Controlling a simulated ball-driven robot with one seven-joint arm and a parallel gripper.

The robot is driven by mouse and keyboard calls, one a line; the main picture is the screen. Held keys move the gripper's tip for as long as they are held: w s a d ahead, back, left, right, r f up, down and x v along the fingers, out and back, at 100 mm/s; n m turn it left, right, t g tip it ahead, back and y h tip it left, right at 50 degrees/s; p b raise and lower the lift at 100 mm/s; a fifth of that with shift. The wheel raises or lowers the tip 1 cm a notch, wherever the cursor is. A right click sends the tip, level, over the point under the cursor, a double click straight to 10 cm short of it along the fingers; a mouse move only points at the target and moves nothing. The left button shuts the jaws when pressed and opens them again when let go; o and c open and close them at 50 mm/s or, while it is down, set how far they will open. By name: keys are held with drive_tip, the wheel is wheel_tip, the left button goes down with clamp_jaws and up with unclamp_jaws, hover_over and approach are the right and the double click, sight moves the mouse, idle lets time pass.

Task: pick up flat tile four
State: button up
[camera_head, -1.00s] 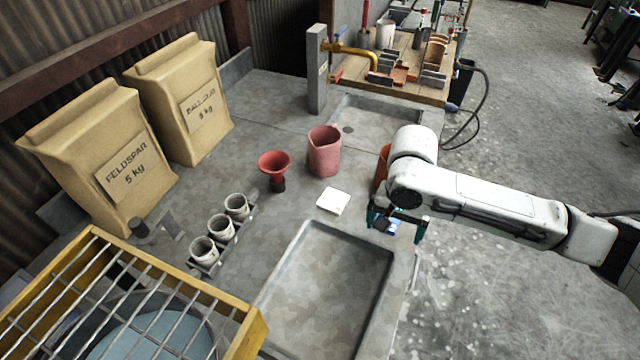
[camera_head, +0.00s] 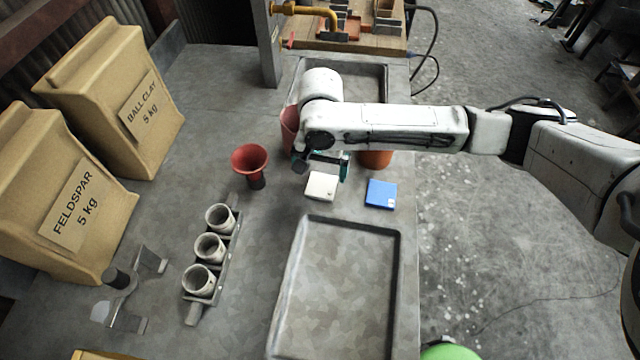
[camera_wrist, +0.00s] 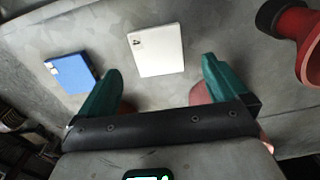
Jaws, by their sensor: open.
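A flat white tile (camera_head: 321,186) lies on the grey bench just behind the sunken tray. A flat blue tile (camera_head: 381,194) lies to its right. My gripper (camera_head: 322,168) is open and empty, at the far side of the white tile and above the bench. In the wrist view the white tile (camera_wrist: 156,50) lies beyond and roughly between the two green fingertips, touching neither. The blue tile (camera_wrist: 72,73) lies outside the left finger there.
A red funnel (camera_head: 250,163) stands left of the white tile. A pink pot (camera_head: 288,130) and an orange pot (camera_head: 376,159) stand behind my gripper, partly hidden. Several small cups (camera_head: 210,247) sit in a rack at left. The sunken tray (camera_head: 396,290) is empty.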

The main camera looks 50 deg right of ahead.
sight(322, 185)
drive_tip(key=shift+s+d+f, duration=0.1)
drive_tip(key=shift+s+f, duration=0.05)
drive_tip(key=shift+f, duration=2.55)
drive_tip(key=shift+c, duration=0.2)
drive_tip(key=c, duration=1.1)
drive_tip(key=shift+r, duration=0.15)
drive_tip(key=shift+r, duration=0.55)
drive_tip(key=s+d+r, duration=0.7)
drive_tip(key=s+r, duration=0.4)
drive_tip(key=s, duration=0.1)
drive_tip(key=shift+r, duration=0.35)
